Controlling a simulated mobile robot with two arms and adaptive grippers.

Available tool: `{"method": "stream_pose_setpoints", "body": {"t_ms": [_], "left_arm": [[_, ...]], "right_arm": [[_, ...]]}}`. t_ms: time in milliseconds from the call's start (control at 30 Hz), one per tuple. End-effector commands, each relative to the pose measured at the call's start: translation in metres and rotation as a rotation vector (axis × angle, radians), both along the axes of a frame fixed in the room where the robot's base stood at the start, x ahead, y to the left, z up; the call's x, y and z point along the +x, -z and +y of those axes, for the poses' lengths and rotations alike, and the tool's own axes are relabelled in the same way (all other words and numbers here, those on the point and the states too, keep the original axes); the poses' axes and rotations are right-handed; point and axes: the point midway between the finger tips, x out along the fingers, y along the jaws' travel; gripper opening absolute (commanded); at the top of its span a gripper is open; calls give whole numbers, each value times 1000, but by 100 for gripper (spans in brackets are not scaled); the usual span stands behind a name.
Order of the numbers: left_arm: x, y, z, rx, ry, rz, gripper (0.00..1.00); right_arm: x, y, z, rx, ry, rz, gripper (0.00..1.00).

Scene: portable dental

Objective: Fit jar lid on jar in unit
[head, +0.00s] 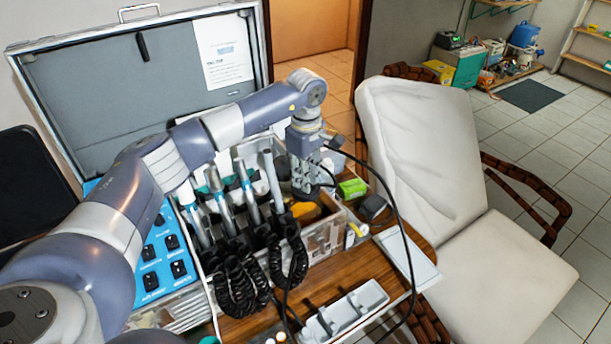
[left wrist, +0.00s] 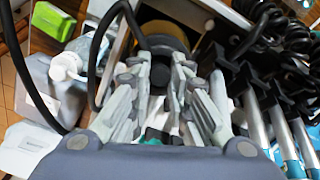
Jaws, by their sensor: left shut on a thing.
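My left gripper (head: 304,185) points down over the open unit (head: 325,238), at the right end of its row of handpieces. In the left wrist view its two fingers (left wrist: 160,78) are closed in around a small dark thing, taken as the jar lid, mostly hidden between the fingertips. A round amber-yellow thing, apparently the jar (left wrist: 166,34), shows just beyond the fingertips; the fingers cover part of it. It also shows in the head view as a yellow-orange patch (head: 302,211) below the gripper. I cannot tell whether lid and jar touch. My right gripper is not in view.
Handpieces with black coiled hoses (head: 240,275) stand close left of the gripper. A green box (head: 352,188) and a white-capped bottle (left wrist: 64,68) stand on its other side. A black cable hangs beside the gripper. A white chair (head: 430,170) is at the right.

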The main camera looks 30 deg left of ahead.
Motion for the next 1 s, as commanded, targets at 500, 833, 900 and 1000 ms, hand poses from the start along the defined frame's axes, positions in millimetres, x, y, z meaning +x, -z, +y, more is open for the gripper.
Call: {"method": "stream_pose_setpoints", "body": {"t_ms": [500,833,900,1000], "left_arm": [[0,5,0,0,-1,-1,0],[0,7,0,0,-1,-1,0],[0,7,0,-1,-1,-1,0],[0,7,0,0,-1,-1,33]], "right_arm": [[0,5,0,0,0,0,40],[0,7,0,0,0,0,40],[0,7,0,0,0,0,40],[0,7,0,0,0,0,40]]}}
